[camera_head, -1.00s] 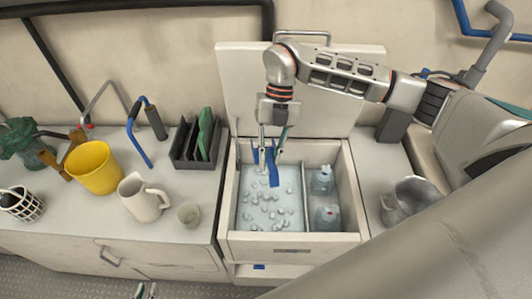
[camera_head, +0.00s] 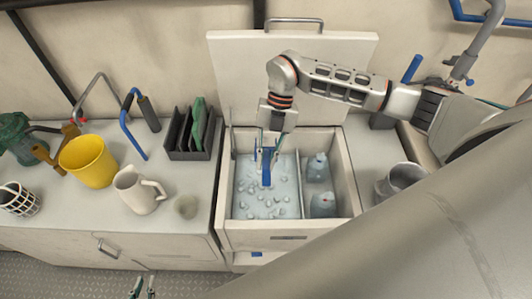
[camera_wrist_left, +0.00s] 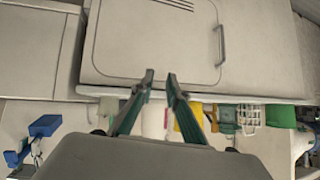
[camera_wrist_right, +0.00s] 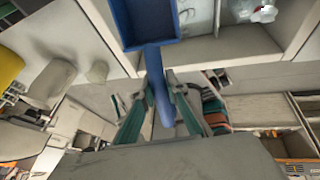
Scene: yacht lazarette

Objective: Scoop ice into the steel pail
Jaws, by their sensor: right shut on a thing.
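A blue scoop (camera_head: 267,170) is held by its handle in my right gripper (camera_head: 270,143), over the ice (camera_head: 258,203) in the left compartment of the open ice chest (camera_head: 290,236). In the right wrist view, the scoop's tray (camera_wrist_right: 150,22) looks empty; its handle runs between the fingers. I cannot tell whether the scoop touches the ice. The steel pail (camera_head: 393,182) stands on the counter right of the chest, partly hidden by my arm. My left gripper (camera_head: 143,286) is low at the bottom edge; its fingertips (camera_wrist_left: 161,78) are apart and empty.
Bottles (camera_head: 322,205) sit in the chest's right compartment; its lid (camera_head: 300,80) stands raised behind. On the left counter are a yellow bucket (camera_head: 88,162), a white jug (camera_head: 135,192), a small cup (camera_head: 186,206) and a dark rack (camera_head: 190,150).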

